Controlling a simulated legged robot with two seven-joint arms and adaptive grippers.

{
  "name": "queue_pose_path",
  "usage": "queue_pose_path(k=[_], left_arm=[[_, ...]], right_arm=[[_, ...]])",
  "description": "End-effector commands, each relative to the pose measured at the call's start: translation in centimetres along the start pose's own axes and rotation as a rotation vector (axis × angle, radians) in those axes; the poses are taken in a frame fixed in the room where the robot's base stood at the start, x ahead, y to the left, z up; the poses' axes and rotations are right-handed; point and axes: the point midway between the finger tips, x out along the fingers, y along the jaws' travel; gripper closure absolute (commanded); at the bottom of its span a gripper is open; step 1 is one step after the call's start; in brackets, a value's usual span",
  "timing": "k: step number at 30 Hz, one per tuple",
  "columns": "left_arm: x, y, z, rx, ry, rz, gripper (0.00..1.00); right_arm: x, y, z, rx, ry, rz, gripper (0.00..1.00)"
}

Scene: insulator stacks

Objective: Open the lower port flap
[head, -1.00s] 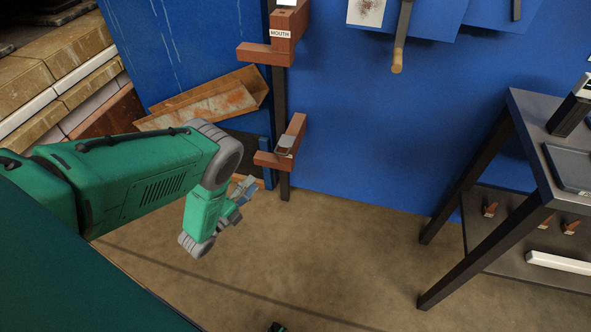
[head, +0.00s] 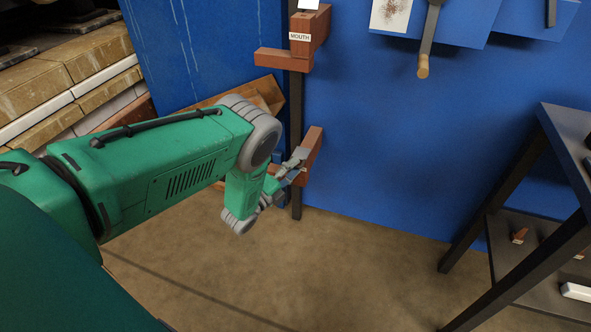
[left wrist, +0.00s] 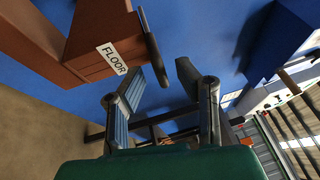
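The lower port is a reddish-brown block (head: 314,143) on a dark post in the head view. In the left wrist view the block (left wrist: 95,35) carries a white FLOOR label, and a thin dark flap (left wrist: 150,38) stands along its right edge. My left gripper (head: 293,163) is right at the block in the head view and hides most of its front and the flap. In the left wrist view the two fingers of the gripper (left wrist: 170,72) are apart with nothing between them; the flap is just beyond their tips. Contact cannot be told. My right gripper is not in view.
An upper brown block (head: 306,38) labelled MOUTH sits higher on the same dark post (head: 296,110). A blue wall (head: 390,130) stands behind. A dark table (head: 545,170) with a lower shelf is at the right. The floor between is clear.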

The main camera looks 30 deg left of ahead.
Motion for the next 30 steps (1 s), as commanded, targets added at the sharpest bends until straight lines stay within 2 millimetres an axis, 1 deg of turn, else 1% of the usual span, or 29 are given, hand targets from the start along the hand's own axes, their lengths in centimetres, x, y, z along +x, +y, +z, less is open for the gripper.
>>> queue_pose_path(k=[4, 12, 14, 15, 26, 30], left_arm=[[0.85, 0.02, -0.03, 0.0, 0.0, 0.0, 0.71], [0.97, -0.03, -0.03, 0.0, 0.0, 0.0, 0.71], [0.96, -0.02, -0.03, 0.0, 0.0, 0.0, 0.92], [0.95, -0.02, -0.03, 0.0, 0.0, 0.0, 1.0], [0.92, 0.11, -0.22, -0.003, 0.003, 0.004, 1.0], [0.94, -0.06, -0.33, -0.008, 0.005, 0.018, 1.0]], right_arm=[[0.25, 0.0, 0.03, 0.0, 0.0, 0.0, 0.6], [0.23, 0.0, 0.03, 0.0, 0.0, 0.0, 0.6], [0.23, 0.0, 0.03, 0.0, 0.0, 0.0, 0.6], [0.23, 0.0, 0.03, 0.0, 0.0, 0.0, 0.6], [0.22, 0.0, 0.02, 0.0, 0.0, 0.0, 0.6], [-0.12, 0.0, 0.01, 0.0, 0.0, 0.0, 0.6]])
